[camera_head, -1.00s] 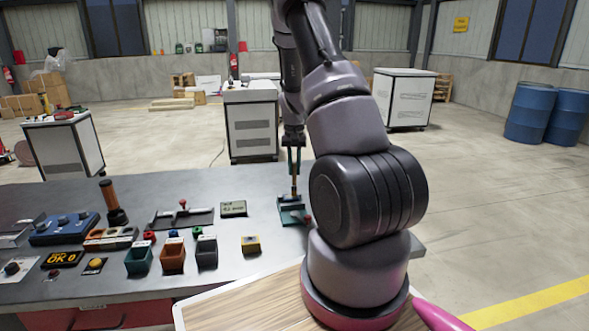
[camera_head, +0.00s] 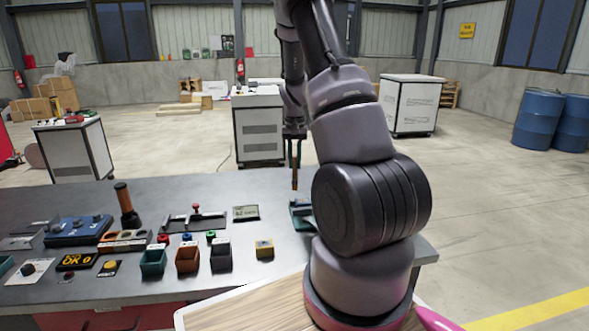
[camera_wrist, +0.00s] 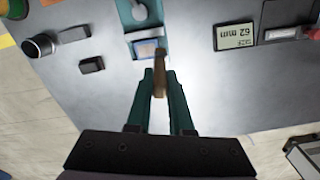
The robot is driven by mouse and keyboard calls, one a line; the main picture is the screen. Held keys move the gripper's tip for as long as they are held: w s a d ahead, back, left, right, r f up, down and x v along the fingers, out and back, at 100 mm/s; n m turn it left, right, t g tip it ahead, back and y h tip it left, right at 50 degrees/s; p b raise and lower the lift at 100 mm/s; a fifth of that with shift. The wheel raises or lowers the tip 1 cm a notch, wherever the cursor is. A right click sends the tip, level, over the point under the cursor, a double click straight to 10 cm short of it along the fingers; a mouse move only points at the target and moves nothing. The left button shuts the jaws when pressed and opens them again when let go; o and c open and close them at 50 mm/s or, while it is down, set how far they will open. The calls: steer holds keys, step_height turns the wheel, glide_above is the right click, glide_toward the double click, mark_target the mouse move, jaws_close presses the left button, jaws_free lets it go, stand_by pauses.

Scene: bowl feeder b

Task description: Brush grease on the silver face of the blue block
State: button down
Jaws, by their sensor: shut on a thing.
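My gripper (camera_wrist: 160,78) is shut on a brush (camera_wrist: 158,68) with a brown body, held between its two green fingers. In the head view, my gripper (camera_head: 294,150) points down with the brush (camera_head: 295,178) hanging above the table by the teal fixture (camera_head: 299,220). In the wrist view, the teal fixture (camera_wrist: 128,12) holds a blue block (camera_wrist: 146,48) with a pale silvery face. The brush overlaps the block's right edge in that view; I cannot tell whether it touches. The block is too small to make out in the head view.
A small display (camera_head: 245,213) lies left of the fixture. In the wrist view, a small dark block (camera_wrist: 91,64) lies near the fixture.

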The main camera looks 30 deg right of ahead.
steer(key=shift+r, duration=1.55)
